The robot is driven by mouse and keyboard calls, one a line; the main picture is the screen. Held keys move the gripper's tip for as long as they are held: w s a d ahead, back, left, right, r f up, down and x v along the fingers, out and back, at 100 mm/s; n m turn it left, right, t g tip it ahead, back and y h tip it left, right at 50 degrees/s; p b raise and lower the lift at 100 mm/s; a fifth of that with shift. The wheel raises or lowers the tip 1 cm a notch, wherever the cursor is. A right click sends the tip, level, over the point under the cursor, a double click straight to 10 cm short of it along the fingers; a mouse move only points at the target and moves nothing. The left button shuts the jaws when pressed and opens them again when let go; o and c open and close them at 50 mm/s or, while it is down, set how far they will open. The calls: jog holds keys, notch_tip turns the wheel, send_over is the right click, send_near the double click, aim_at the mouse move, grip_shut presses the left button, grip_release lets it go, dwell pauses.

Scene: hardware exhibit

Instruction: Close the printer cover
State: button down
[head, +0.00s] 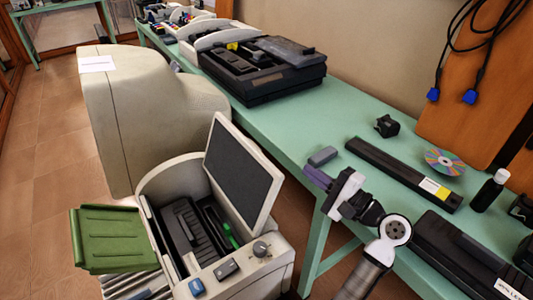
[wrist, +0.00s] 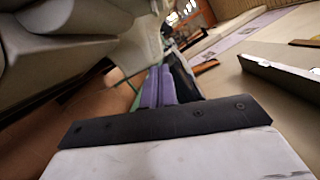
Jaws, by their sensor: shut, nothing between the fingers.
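The cream printer (head: 272,278) stands on the floor in the head view, in front of the green table. Its cover (head: 243,172), a cream frame around a dark panel, stands raised and tilted over the right side of the open top. Dark inner parts and a green piece show inside. My gripper (head: 308,171) is to the right of the cover, apart from it, near the table's front edge. Its purple fingers are shut together and empty. The wrist view also shows the closed fingers (wrist: 158,84); I cannot clearly make out the cover there.
The green table (head: 345,110) runs along the right with a long black bar (head: 403,174), a disc (head: 444,162), a bottle (head: 490,191) and a large black device (head: 262,68). A big beige housing (head: 150,115) stands behind the printer. A green tray (head: 115,238) juts out left.

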aim_at(241, 169)
jog(key=w+a+r+p, duration=0.2)
jog(key=w+a+p, duration=0.1)
jog(key=a, duration=0.7)
jog(key=shift+w+r+p, duration=0.2)
jog(key=shift+w+p, duration=0.2)
jog(key=shift+w, duration=0.35)
jog(key=shift+a+r, duration=0.1)
jog(key=shift+a, duration=0.05)
